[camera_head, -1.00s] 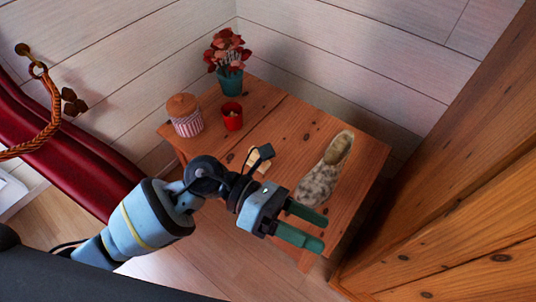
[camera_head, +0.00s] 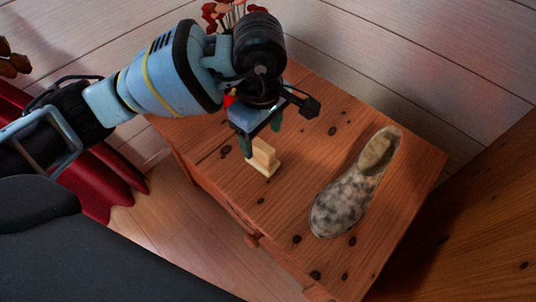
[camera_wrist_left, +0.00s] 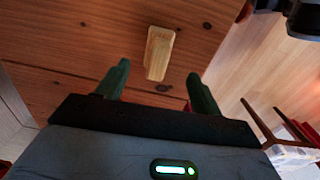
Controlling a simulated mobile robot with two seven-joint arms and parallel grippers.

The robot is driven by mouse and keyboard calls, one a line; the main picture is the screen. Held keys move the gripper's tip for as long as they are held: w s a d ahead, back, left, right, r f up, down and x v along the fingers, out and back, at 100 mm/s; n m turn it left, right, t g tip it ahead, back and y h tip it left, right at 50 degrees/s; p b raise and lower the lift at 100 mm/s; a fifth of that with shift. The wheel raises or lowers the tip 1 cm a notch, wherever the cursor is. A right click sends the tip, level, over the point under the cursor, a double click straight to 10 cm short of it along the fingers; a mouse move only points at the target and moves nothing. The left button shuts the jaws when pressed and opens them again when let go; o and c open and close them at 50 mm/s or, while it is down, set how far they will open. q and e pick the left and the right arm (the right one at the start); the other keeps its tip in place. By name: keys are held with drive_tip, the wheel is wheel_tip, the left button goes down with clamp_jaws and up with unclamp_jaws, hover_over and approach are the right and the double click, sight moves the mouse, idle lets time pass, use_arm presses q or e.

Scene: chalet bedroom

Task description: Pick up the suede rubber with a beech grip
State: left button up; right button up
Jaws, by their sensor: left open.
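The suede rubber with a beech grip (camera_head: 264,158) is a small pale wooden block on a wider cream base. It stands on the wooden table (camera_head: 300,100). My left gripper (camera_head: 261,137) points down just above and behind it in the head view, with its green fingers spread. In the left wrist view, the rubber (camera_wrist_left: 159,52) lies beyond the open fingertips (camera_wrist_left: 158,70), roughly centred between them. Nothing is held. I cannot tell whether a finger touches the rubber. My right gripper is not in view.
A mottled grey shoe (camera_head: 355,187) lies on the table to the right of the rubber. Red flowers (camera_head: 215,15) at the back are partly hidden by my left arm. The table's front edge is close to the rubber; bare wood lies between rubber and shoe.

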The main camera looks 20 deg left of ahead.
sight(262, 146)
use_arm(q)
drive_tip(key=shift+s+f+b, duration=0.1)
drive_tip(key=shift+f+b, duration=0.25)
drive_tip(key=shift+f, duration=1.2)
drive_tip(key=f+b, duration=0.1)
drive_tip(key=f, duration=0.2)
drive_tip(key=f+b, duration=0.1)
drive_tip(key=shift+w+a+f+b, duration=0.1)
drive_tip(key=shift+w+f+b, duration=0.1)
drive_tip(key=shift+w+b, duration=0.1)
drive_tip(key=shift+f, duration=0.15)
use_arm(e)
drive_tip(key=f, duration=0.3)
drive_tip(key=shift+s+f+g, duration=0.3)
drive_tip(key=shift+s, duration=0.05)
